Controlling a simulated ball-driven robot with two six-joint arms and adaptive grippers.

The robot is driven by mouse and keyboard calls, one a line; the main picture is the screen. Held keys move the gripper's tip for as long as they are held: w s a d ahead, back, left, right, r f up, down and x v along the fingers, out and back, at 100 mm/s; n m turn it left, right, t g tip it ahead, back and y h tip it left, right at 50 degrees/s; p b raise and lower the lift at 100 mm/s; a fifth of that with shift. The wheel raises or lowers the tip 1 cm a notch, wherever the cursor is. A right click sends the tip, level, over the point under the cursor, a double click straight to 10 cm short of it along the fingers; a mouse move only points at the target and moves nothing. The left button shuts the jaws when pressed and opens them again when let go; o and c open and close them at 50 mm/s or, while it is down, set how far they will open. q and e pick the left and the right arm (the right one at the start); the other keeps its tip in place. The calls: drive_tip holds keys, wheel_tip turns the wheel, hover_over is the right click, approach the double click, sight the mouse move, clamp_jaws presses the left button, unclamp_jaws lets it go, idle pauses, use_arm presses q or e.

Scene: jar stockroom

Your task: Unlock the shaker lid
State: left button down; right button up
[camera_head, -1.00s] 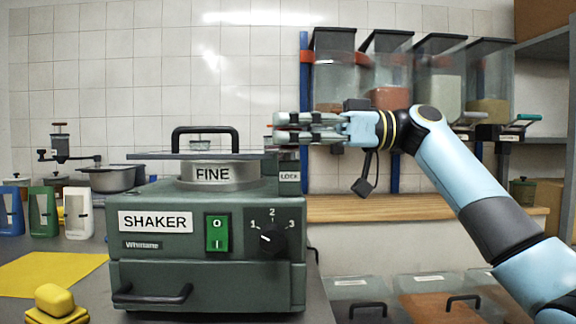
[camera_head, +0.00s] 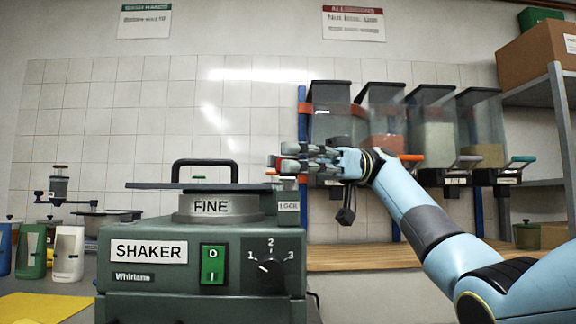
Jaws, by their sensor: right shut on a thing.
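The green-grey shaker (camera_head: 220,240) stands on the bench in the head view, with a SHAKER label and a green switch. A round metal sieve (camera_head: 213,207) marked FINE sits on top. The dark flat lid (camera_head: 160,186) with its arched handle lies over the sieve. A small block marked LOCK (camera_head: 289,207) is at the lid's right edge. My right gripper (camera_head: 282,160) comes from the right and is shut above this block, apparently on the lock lever, with red showing at the fingertips. The fingers hide most of the lever. My left gripper is not in view.
Clear hoppers (camera_head: 431,120) hang on a rack behind my right arm, above a wooden shelf (camera_head: 390,256). Green and white holders (camera_head: 68,254) and a yellow cloth (camera_head: 45,306) are at left. A cardboard box (camera_head: 538,57) sits upper right.

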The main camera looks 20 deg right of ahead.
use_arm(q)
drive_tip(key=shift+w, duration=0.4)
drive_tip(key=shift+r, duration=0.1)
